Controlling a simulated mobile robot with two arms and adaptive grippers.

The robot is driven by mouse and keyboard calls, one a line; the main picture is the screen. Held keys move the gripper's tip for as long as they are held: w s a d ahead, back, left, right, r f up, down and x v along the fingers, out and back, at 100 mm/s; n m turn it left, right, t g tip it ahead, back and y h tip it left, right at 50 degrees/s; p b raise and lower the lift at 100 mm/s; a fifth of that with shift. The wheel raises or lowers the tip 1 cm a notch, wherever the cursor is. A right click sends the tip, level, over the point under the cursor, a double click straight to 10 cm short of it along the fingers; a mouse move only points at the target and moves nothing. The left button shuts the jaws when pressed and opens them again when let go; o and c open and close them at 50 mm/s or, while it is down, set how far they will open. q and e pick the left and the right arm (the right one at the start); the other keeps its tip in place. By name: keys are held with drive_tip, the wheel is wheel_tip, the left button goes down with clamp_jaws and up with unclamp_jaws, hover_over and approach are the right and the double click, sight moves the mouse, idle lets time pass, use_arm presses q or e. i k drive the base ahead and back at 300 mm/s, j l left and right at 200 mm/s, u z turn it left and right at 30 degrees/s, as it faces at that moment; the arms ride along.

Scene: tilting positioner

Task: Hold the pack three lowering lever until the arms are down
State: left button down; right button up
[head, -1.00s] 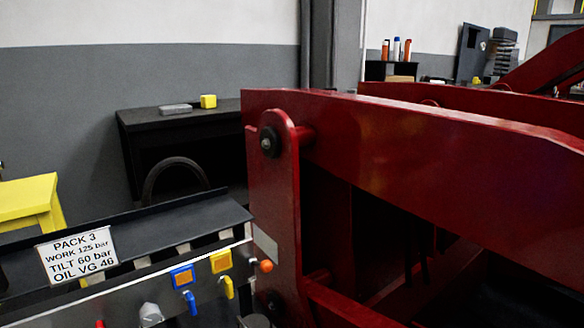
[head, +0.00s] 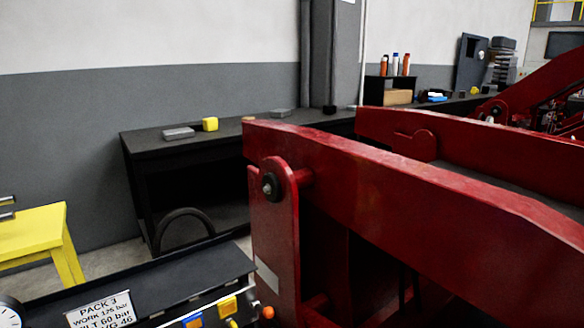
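The pack 3 panel (head: 160,272) is at the bottom left of the head view, with its white label (head: 100,311) cut by the lower edge. A yellow square plate (head: 227,305) and a blue square plate (head: 193,321) show at its right end. The top of a yellow lever (head: 232,323) and an orange knob (head: 267,312) are just in view. The rest of the levers is below the frame. The red positioner arms (head: 400,190) (head: 470,170) slope down to the right.
A dark bench (head: 140,165) stands along the wall with a yellow block (head: 210,124) and a grey block (head: 178,133) on it. A yellow stand (head: 35,235) is at the left. A gauge (head: 8,316) shows at the bottom left corner.

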sight(268, 313)
drive_tip(key=u, duration=1.65)
drive_tip(key=k+l, duration=0.15)
drive_tip(key=l, duration=0.2)
drive_tip(key=k+l, duration=0.1)
drive_tip(key=l, duration=0.25)
